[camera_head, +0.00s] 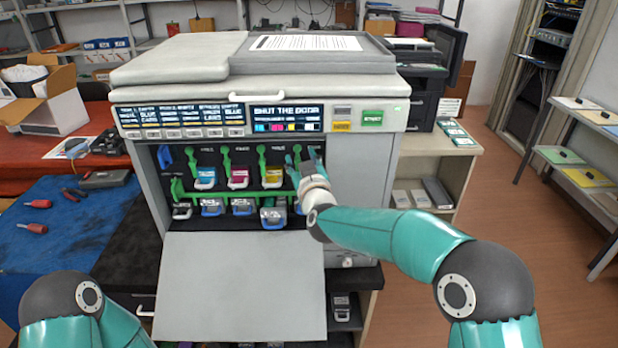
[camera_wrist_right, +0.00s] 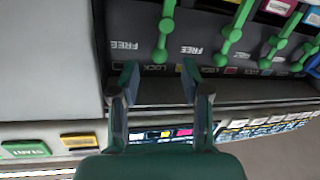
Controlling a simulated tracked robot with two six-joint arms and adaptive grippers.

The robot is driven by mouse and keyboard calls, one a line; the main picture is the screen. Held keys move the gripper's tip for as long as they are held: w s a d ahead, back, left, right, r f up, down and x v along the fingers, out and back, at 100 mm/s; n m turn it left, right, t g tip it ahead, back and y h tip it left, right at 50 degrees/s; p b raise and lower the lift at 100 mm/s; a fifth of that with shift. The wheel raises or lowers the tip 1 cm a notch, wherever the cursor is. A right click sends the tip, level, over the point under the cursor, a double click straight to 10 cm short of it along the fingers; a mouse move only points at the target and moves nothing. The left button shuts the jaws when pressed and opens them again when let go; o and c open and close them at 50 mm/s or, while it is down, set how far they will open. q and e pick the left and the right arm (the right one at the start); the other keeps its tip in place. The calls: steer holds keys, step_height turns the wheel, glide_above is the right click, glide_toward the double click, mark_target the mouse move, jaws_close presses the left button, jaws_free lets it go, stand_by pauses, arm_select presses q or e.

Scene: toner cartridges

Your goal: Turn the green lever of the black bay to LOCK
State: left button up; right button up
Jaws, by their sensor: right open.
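The green lever (camera_wrist_right: 165,40) of the black bay is the leftmost lever in the right wrist view. It stands just ahead of my fingertips, with FREE and LOCK lettering beside it on the dark panel. In the head view it is largely hidden behind my right gripper, at the right end of the lever row. My right gripper (camera_wrist_right: 160,82) is open and empty, its two fingers spread to either side of the lever's line, apart from it. In the head view the right gripper (camera_head: 304,162) reaches into the printer opening. My left gripper is out of view; only its arm shows.
The other green levers stand beside it, above the cyan (camera_head: 205,176), magenta (camera_head: 238,176) and yellow (camera_head: 273,175) cartridges. The printer's front door (camera_head: 240,290) hangs open below. The header panel (camera_head: 285,115) reads SHUT THE DOOR. A blue mat (camera_head: 60,235) with screwdrivers lies left.

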steer(key=s+d, duration=0.1)
steer(key=s, duration=0.7)
steer(key=shift+d, duration=0.3)
steer(key=shift+s+r, duration=0.1)
steer(key=s+d+f+g+h, duration=0.15)
steer(key=d+f, duration=0.25)
steer(key=f, duration=0.4)
steer(key=s+d+f+m+g, duration=0.1)
steer(key=d+f+g, duration=0.1)
steer(key=d+f, duration=0.4)
steer(key=s+d+f+g+h, duration=0.1)
steer(key=d+f, duration=0.2)
steer(key=f, duration=0.6)
steer(key=s+d+f+m+g, duration=0.2)
steer(key=s+f+g, duration=0.4)
steer(key=s+f, duration=0.7)
steer(key=s+a+f+m+g+y, duration=0.1)
steer(key=s+a+f+m+g, duration=0.1)
steer(key=s, duration=0.8)
steer(key=s+a+f+m+g+y, duration=0.1)
steer(key=s+f+g, duration=0.3)
steer(key=s, duration=0.6)
steer(key=shift+a+f+m+y, duration=0.4)
steer(key=shift+a+y, duration=0.15)
steer(key=shift+a, duration=0.35)
